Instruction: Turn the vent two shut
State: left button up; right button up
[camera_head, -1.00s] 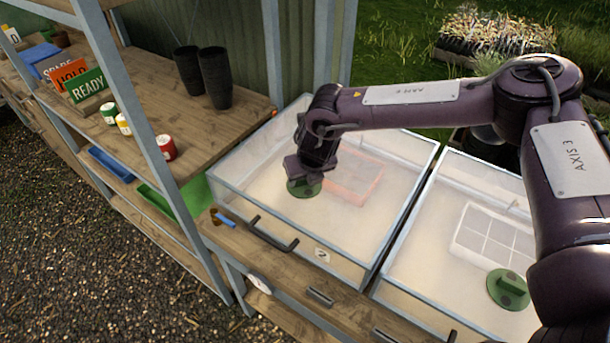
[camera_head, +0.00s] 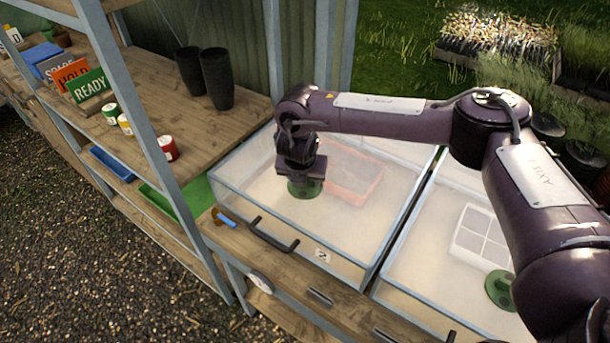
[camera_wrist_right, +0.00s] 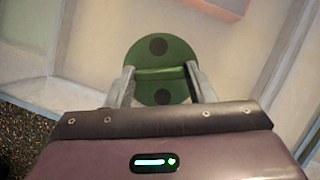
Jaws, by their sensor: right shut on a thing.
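Vent two is the green round disc (camera_head: 306,187) on the clear lid of the propagator marked 2 (camera_head: 322,255). In the right wrist view the vent (camera_wrist_right: 162,52) shows two dark round spots and a raised green bar across its middle. My right gripper (camera_wrist_right: 162,78) is shut on that bar, one finger on each end. In the head view my right gripper (camera_head: 303,176) points down onto the vent and hides part of it. The dark spots lie above and below the bar in the wrist view. My left gripper is not in view.
A second lidded propagator with its own green vent (camera_head: 500,288) stands to the right. A black handle (camera_head: 272,236) is on the front of the first lid. Shelving with black pots (camera_head: 215,80), small tins (camera_head: 168,148) and signs stands left.

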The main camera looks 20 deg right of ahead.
jog(key=m, duration=0.2)
jog(key=shift+a+m+h+p, duration=0.1)
jog(key=shift+m+h+p, duration=0.2)
jog(key=shift+h+p, duration=0.1)
jog(key=shift+m+g+h+p, duration=0.3)
jog(key=shift+m+g+p, duration=0.2)
jog(key=shift+m, duration=0.5)
jog(key=shift+w, duration=0.1)
jog(key=o, duration=1)
